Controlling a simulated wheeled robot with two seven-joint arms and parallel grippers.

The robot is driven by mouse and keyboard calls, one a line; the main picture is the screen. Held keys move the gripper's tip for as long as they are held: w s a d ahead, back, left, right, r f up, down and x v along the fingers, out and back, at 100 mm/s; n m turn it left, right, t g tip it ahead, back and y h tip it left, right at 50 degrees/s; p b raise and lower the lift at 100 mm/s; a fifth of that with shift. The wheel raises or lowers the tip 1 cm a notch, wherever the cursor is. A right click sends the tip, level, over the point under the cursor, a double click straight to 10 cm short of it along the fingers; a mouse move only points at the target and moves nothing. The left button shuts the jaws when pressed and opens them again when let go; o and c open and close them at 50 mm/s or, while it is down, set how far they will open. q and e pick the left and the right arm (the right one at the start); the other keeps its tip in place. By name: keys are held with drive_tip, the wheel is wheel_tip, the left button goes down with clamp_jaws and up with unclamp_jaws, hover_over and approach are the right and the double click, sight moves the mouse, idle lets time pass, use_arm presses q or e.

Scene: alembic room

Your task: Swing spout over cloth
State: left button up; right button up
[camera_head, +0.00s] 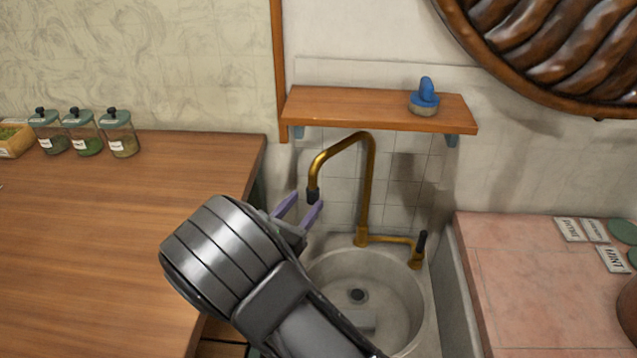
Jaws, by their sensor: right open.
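The brass spout (367,175) rises from the back of the sink, bends over and points left, with its dark tip hanging down near the sink's left edge. A short brass side lever (420,247) with a black handle stands at its base on the right. My right gripper (299,209) is open, its two purple fingers just below and left of the spout tip. I cannot tell whether a finger touches the tip. A pale grey flat piece (361,320) lies in the basin; I cannot tell if it is the cloth. My left gripper is not in view.
The stone sink (407,302) sits between a wooden counter (110,240) and a pink tiled counter (520,295). A wooden shelf (340,105) with a blue object (426,95) hangs above the spout. Jars (83,132) stand at the back left.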

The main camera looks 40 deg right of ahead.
drive_tip(key=shift+d, duration=0.15)
drive_tip(key=x, duration=0.7)
drive_tip(key=shift+w+d, duration=0.2)
drive_tip(key=shift+d, duration=0.05)
clamp_jaws()
idle(0.3)
idle(0.9)
